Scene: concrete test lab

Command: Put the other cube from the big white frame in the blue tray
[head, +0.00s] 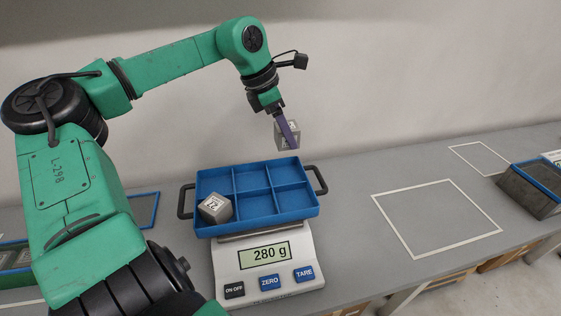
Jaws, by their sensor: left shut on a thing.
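My left gripper (287,130) is shut on a grey cube (291,137) with printed faces. It holds the cube in the air above the back right part of the blue tray (258,220), apart from it. The tray has several compartments and two dark side handles. A second grey cube (215,208) lies in its front left compartment, turned at an angle. The big white frame (437,257) on the bench to the right is empty. My right gripper is not in view.
The tray stands on a white scale (229,268) reading 280 g. A smaller white frame (480,146) is farther right and looks empty. A grey and blue container (528,192) stands at the right edge. A blue-edged area (146,193) lies left of the tray, partly behind my arm.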

